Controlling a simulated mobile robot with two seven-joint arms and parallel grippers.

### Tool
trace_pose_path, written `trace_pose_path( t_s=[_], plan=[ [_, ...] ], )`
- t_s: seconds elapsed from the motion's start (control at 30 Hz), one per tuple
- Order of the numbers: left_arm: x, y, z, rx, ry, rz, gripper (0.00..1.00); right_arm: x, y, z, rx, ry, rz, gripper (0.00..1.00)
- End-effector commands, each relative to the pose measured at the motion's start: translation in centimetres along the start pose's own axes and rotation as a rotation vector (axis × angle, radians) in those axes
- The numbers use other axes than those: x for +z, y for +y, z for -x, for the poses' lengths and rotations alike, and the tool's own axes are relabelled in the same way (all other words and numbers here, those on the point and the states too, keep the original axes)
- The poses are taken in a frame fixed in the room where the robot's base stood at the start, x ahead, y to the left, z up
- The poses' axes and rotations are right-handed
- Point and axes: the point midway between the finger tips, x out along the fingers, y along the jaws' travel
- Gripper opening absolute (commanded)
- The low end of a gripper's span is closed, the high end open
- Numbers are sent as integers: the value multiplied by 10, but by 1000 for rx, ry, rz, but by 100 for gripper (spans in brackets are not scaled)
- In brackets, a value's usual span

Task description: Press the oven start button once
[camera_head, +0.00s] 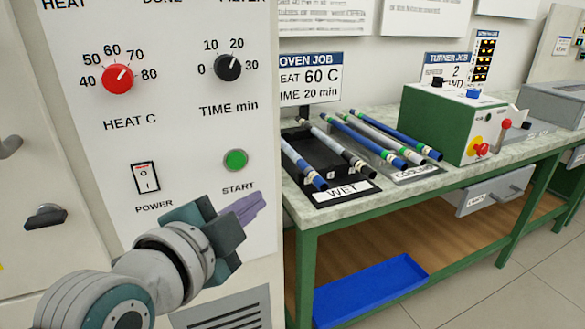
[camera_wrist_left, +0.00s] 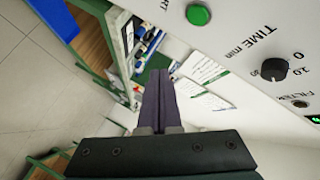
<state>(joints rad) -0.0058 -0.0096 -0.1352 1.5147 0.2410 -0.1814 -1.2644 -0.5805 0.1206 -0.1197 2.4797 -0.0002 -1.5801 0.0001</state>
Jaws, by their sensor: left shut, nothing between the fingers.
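The oven's green start button (camera_head: 235,160) sits on the white panel above the START label, below the time knob. It also shows in the left wrist view (camera_wrist_left: 198,15) near the top. My left gripper (camera_head: 252,204) is in front of the panel, just below the START label, with its purple fingers shut and empty. The fingers point up and right, and the button is clear of them. In the left wrist view the shut fingers (camera_wrist_left: 158,90) lie apart from the button. My right gripper is not in view.
To the right, a green bench (camera_head: 306,211) bears rods and a green machine (camera_head: 437,122). A blue tray (camera_head: 370,289) lies below.

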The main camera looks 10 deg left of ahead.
Motion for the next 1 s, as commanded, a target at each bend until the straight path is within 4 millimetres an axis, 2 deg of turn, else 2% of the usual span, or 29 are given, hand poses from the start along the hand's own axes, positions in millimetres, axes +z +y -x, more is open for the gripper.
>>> trace_pose_path(
  t_s=[0.53,1.0],
  plan=[
    [5,-2,-7,-10,2,-9,0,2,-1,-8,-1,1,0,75],
    [37,-32,-50,-10,3,-10,0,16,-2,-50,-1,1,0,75]
  ],
)
